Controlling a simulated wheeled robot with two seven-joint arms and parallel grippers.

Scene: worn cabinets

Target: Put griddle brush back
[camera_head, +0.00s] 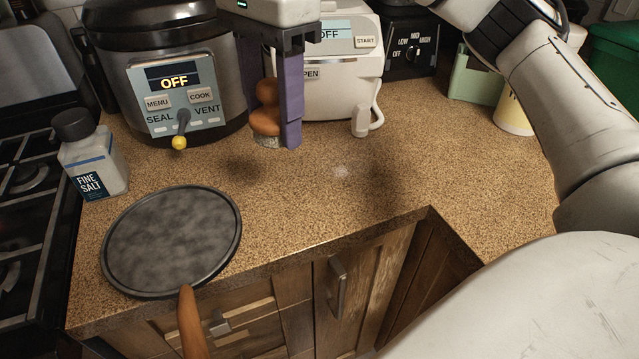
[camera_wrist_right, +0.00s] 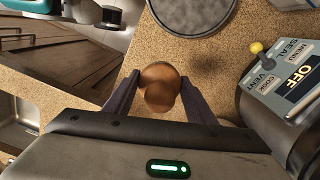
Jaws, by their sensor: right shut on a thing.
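The griddle brush (camera_head: 265,113) has a rounded brown wooden handle and a pale bristle end pointing down. My right gripper (camera_head: 281,120), with purple fingers, is shut on its handle, in front of the white cooker. The brush is upright; I cannot tell whether its bristles touch the counter. In the right wrist view the brush's round knob (camera_wrist_right: 160,92) sits between the two fingers of the right gripper (camera_wrist_right: 159,78). A round dark griddle (camera_head: 172,240) with a wooden handle lies at the counter's front left. My left gripper is not in view.
A pressure cooker (camera_head: 178,75) stands behind left, with a salt bottle (camera_head: 92,155) near the stove. The white appliance (camera_head: 345,75), a dark blender base (camera_head: 408,45) and a green box (camera_head: 475,78) line the back. The middle counter (camera_head: 400,160) is clear.

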